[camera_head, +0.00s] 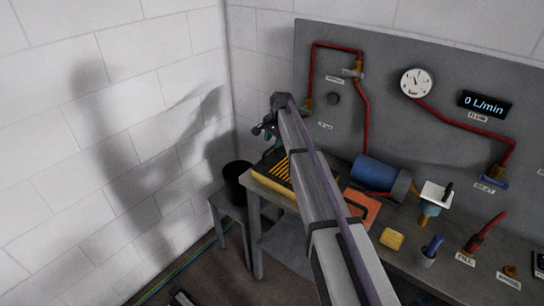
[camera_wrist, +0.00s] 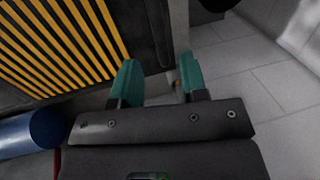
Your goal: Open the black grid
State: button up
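The black grid (camera_head: 282,172) lies over a yellow tray at the left end of the workbench, partly hidden behind my arm. In the wrist view the grid (camera_wrist: 62,40) shows as dark bars with yellow between them at the upper left. My gripper (camera_wrist: 160,78) has two green fingers, spread apart with nothing between them. The fingers point past the grid's right side, with floor visible beyond. In the head view my gripper (camera_head: 265,131) is small and dark, above and behind the grid, near the wall corner. I see no contact with the grid.
A blue motor (camera_head: 380,172) stands right of the grid. A black bin (camera_head: 237,183) sits on a low stand to the left. A grey panel (camera_head: 440,130) with red pipes and a gauge (camera_head: 416,83) rises behind the bench. A yellow sponge (camera_head: 391,239) lies near the front.

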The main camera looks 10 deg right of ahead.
aim_at(271, 148)
jog(key=f, duration=0.1)
jog(key=f+b, duration=0.1)
jog(key=f, duration=0.1)
jog(key=shift+w+a+f+b, duration=0.25)
jog(key=shift+w+f+b, duration=0.05)
jog(key=shift+f+b, duration=0.1)
jog(key=shift+r, duration=0.15)
grip_shut()
